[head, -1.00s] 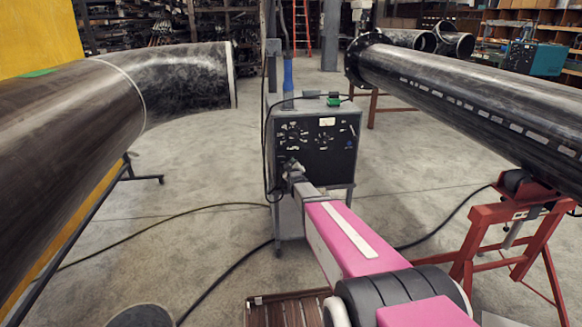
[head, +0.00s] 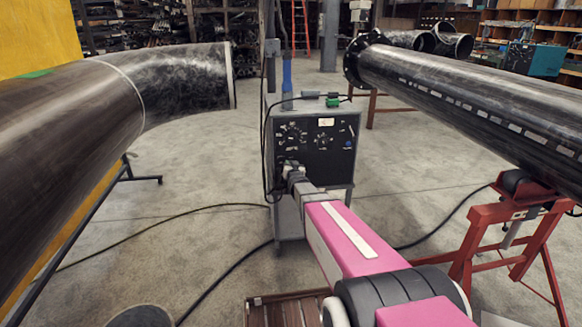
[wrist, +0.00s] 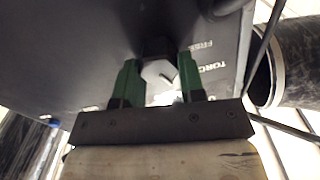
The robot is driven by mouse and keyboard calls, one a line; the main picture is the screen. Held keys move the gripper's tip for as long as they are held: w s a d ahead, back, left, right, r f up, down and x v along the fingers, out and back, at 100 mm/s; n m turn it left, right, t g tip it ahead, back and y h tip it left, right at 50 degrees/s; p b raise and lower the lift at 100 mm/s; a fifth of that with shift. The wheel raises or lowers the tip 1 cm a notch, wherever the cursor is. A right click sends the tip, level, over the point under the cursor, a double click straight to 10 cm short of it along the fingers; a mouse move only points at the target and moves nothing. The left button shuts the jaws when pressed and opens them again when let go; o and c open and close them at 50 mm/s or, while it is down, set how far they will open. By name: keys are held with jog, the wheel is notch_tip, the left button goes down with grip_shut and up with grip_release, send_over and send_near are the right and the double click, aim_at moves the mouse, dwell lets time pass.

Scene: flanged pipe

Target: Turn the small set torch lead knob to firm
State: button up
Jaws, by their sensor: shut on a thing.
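The small torch lead knob (wrist: 155,48) is dark with a pale flat face. In the wrist view it sits between the green fingers of my gripper (wrist: 158,64), which is shut on it. Lettering beside it on the dark panel reads "TORC..." and "FREE"; no "firm" mark can be read. In the head view my gripper (head: 290,167) is at the lower left of the front panel (head: 330,158) of the grey welding machine (head: 283,215), and it hides the knob. Which way the knob points is unclear.
Other dials (head: 291,135) are on the panel above my gripper. A black cable (head: 265,150) hangs along the machine's left side. A large pipe (head: 60,120) is at left; a flanged pipe (head: 470,90) rests on a red stand (head: 510,230) at right.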

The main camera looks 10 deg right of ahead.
jog(key=shift+d+m, duration=0.1)
jog(key=shift+m, duration=1.5)
jog(key=o, duration=0.9)
jog(key=s, duration=1.1)
